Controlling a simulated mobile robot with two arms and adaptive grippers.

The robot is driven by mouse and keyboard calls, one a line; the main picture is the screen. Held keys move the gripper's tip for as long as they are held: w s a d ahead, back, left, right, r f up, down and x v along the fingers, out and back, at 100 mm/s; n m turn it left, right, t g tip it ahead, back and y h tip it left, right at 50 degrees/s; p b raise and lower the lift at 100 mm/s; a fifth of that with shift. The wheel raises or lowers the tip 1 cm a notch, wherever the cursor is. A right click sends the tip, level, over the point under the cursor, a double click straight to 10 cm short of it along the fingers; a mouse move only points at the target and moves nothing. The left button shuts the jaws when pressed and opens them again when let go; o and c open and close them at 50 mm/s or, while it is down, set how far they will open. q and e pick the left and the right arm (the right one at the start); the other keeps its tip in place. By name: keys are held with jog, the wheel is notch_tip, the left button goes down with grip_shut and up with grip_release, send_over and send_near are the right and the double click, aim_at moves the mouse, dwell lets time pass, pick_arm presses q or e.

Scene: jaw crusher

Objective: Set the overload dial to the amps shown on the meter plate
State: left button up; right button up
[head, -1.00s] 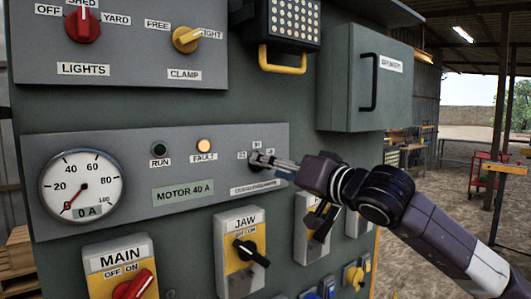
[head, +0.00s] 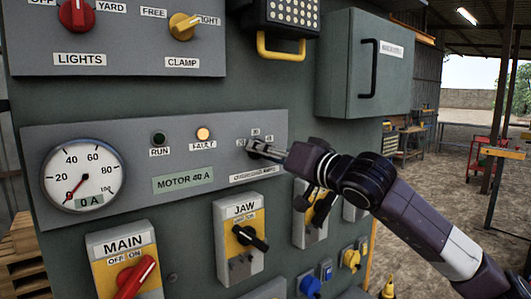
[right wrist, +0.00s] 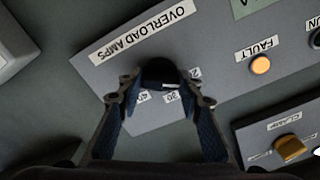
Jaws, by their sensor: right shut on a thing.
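The overload dial (right wrist: 159,71) is a black knob above the "OVERLOAD AMPS" label (head: 252,175). In the right wrist view my right gripper (right wrist: 160,84) has one finger on each side of it and is shut on it. A white mark on the knob shows near the "30" label; the exact setting is hard to read. In the head view the gripper (head: 257,149) hides most of the dial. The plate "MOTOR 40 A" (head: 183,181) is left of the dial. The round meter (head: 84,175) reads 0 A. My left gripper is not in view.
The amber FAULT lamp (head: 203,134) is lit and the RUN lamp (head: 159,138) is dark. Below are the red MAIN switch (head: 132,278) and the black JAW switch (head: 250,238). A grey box (head: 345,70) juts out above my right arm. Open yard lies to the right.

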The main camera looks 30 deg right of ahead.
jog(key=m+b, duration=0.9)
jog(key=m, duration=1.4)
jog(key=shift+m, duration=0.7)
dwell(0.3)
jog(key=o, duration=1.2)
jog(key=shift+c, duration=0.2)
